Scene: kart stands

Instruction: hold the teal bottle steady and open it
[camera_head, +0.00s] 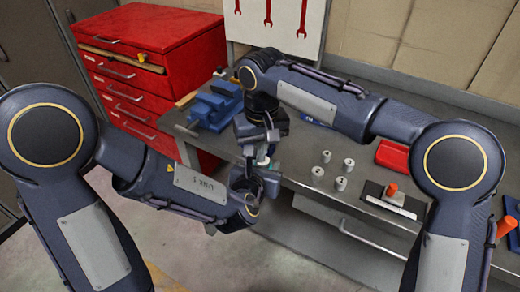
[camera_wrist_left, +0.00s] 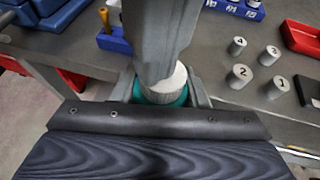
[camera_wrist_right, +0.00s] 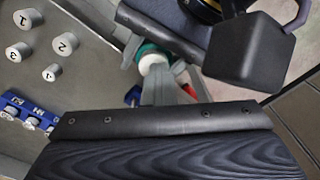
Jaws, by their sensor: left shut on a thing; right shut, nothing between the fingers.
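The teal bottle (camera_wrist_left: 150,97) is between the fingers of my left gripper (camera_wrist_left: 160,92), which is shut on it. Its white ribbed cap (camera_wrist_left: 168,82) sits on top; the lower bottle is hidden. In the head view the bottle (camera_head: 262,160) is a small patch between my two grippers, off the bench's front edge. My right gripper (camera_head: 259,142) is above it, shut with nothing between its fingers. In the right wrist view the cap (camera_wrist_right: 151,62) shows just beyond the right fingertips (camera_wrist_right: 158,80). I cannot tell whether they touch it.
Several numbered grey cylinders (camera_head: 327,156) stand on the bench (camera_head: 290,160), with a red tray (camera_head: 393,155) and an orange-handled item (camera_head: 391,189) farther right. A blue vise (camera_head: 215,106) is at the bench's left end. A red drawer cabinet (camera_head: 150,45) stands behind left.

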